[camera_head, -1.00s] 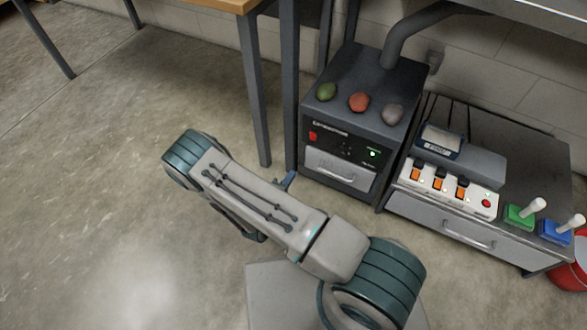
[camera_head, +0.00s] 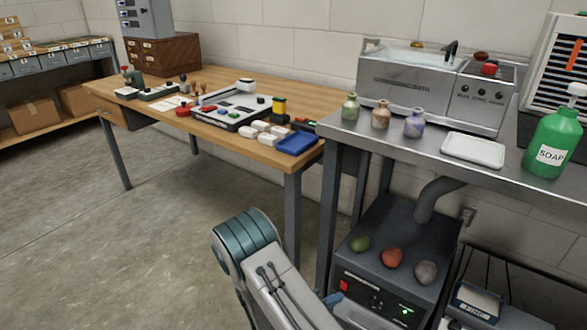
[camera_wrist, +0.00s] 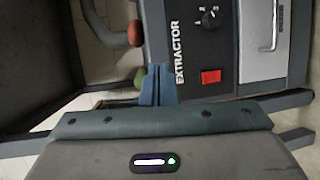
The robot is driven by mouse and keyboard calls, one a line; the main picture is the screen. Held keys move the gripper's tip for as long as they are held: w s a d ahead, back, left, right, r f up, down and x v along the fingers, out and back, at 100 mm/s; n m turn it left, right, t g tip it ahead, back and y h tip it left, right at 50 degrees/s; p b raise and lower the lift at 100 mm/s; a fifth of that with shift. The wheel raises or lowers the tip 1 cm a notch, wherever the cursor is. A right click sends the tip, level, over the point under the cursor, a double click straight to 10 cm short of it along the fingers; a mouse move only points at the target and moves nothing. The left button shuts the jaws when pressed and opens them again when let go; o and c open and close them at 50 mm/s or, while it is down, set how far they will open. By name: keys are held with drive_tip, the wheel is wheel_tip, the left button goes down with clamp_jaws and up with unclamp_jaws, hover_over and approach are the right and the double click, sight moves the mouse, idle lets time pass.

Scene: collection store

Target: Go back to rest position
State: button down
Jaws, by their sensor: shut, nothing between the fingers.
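My gripper (camera_wrist: 158,85) shows in the wrist view as blue fingers held together, with nothing between them. It is in front of the extractor (camera_wrist: 215,50), which appears turned sideways with its red switch, dial and drawer handle. In the head view my arm rises from the bottom edge in front of the tables. Only a small blue part of the gripper shows beside the extractor (camera_head: 418,235), and its fingertips are not clear there. A green, a red and a grey lump lie on top of the extractor.
A steel bench (camera_head: 345,130) holds an ultrasonic bath (camera_head: 410,90), small bottles, a white tray (camera_head: 473,150) and a green soap bottle (camera_head: 553,140). A wooden table (camera_head: 215,80) with tools stands left of it. Table legs are close to my arm. The floor at left is clear.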

drive_tip(key=s+d+r+m+g+y+p, duration=0.1)
drive_tip(key=s+d+r+m+g+p, duration=0.2)
drive_tip(key=r, duration=0.7)
drive_tip(key=s+d+r+m+g+y+p, duration=0.1)
drive_tip(key=s+d+r+g+y+p, duration=0.3)
drive_tip(key=r, duration=0.6)
drive_tip(key=s+r+m+g+h+p, duration=0.15)
drive_tip(key=r+p, duration=0.35)
drive_tip(key=r, duration=0.5)
drive_tip(key=s+a+r+t+y+p, duration=0.1)
drive_tip(key=s+r+y+p, duration=0.2)
drive_tip(key=r, duration=0.6)
drive_tip(key=s+a+r+m+t+y+p, duration=0.1)
drive_tip(key=s+r+y+p, duration=0.2)
drive_tip(key=r+p, duration=0.3)
drive_tip(key=s+a+r+t+y+p, duration=0.1)
drive_tip(key=s+r+y+p, duration=0.3)
drive_tip(key=r, duration=0.9)
drive_tip(key=shift+a+p, duration=0.25)
drive_tip(key=shift+p, duration=0.55)
drive_tip(key=shift+s, duration=0.1)
